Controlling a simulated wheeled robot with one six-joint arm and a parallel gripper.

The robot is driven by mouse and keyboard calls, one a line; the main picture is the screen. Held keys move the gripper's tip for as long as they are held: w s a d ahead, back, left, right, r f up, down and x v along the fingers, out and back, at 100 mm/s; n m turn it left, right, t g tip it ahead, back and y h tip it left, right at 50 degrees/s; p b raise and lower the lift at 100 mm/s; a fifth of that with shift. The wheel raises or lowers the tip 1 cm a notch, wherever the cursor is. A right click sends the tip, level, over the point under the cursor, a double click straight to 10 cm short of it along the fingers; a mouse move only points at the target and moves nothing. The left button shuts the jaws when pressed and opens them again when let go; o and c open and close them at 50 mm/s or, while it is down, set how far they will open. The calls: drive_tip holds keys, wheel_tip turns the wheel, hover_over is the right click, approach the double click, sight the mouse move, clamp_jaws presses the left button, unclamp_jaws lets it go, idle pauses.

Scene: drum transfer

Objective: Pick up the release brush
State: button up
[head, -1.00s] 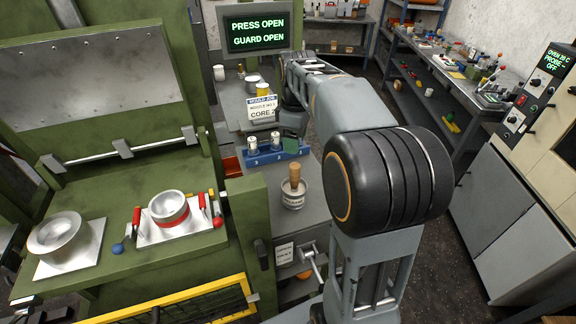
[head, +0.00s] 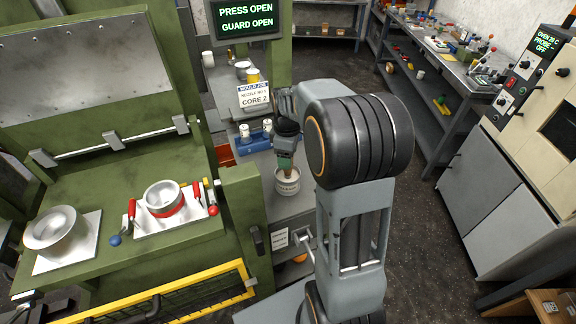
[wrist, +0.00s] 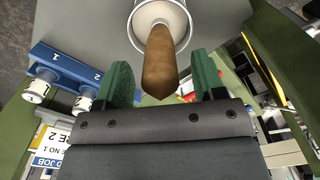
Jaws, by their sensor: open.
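The release brush (wrist: 161,62) has a brown wooden handle and stands in a white pot (head: 287,186) on the grey bench. In the wrist view the handle points toward the camera and its tip reaches between the two green fingers of my gripper (wrist: 163,85). The fingers are apart, with a gap on each side of the handle. The brush's lower end is hidden inside the pot (wrist: 135,20). In the head view my gripper (head: 286,163) is above the pot and covers most of the brush.
A blue numbered rack (head: 252,142) with white-topped pieces is beside the pot. A mould job card (head: 254,97) stands behind it. The green press (head: 110,180) with its yellow guard rail (head: 185,290) is on the left.

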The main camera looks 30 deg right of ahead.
drive_tip(key=shift+f, duration=0.9)
drive_tip(key=c, duration=1.1)
